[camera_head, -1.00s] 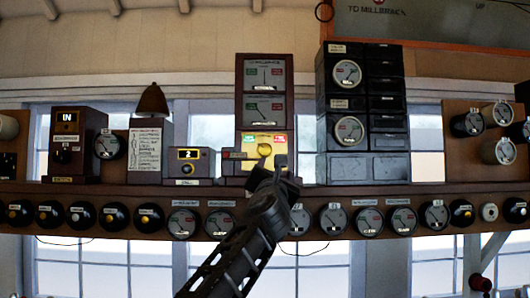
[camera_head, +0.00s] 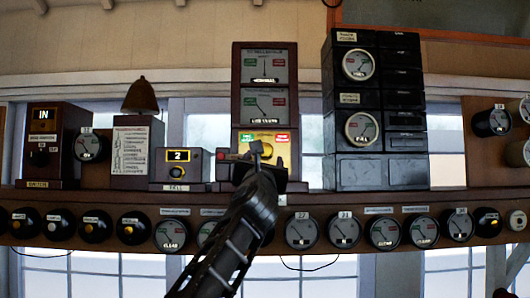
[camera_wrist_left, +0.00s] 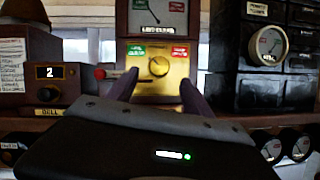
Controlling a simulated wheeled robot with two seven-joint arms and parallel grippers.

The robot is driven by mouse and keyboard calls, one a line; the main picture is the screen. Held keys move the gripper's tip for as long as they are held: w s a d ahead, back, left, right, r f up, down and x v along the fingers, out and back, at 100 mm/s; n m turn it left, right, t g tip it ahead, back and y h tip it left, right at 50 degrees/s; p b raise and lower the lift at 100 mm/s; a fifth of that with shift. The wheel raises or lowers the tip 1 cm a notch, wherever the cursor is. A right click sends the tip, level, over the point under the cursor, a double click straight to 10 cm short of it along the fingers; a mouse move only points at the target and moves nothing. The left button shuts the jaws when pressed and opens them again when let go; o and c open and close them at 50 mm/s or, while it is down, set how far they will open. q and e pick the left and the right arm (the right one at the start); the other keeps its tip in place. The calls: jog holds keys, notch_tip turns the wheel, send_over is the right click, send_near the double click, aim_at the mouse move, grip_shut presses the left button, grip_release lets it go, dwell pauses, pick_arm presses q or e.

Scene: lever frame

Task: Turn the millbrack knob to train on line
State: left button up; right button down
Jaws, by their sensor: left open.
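The millbrack knob (camera_wrist_left: 158,66) is a round brass knob on a brass plate (camera_wrist_left: 145,77), low on the middle instrument tower. A green label sits at the plate's upper left and a red one at its upper right. In the head view the plate (camera_head: 283,152) is partly covered by my left gripper (camera_head: 258,158). In the left wrist view my left gripper (camera_wrist_left: 158,92) is open, with one dark finger on each side below the knob. The fingers look apart from the knob, and nothing is between them. My right gripper is not in view.
A red-tipped lever (camera_wrist_left: 101,74) sticks out just left of the plate. A bell box (camera_head: 179,169) marked 2 stands left of the tower, and a black cabinet (camera_head: 358,174) with dials stands right. Several round dials line the shelf front below.

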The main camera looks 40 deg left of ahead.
aim_at(265, 150)
pick_arm(q)
jog(key=p+x, duration=0.6)
jog(key=shift+a+r, duration=0.1)
jog(key=shift+r, duration=0.2)
jog(key=shift+w+a+p, duration=0.3)
jog(key=shift+w+p, duration=0.2)
jog(key=shift+p, duration=0.05)
grip_shut()
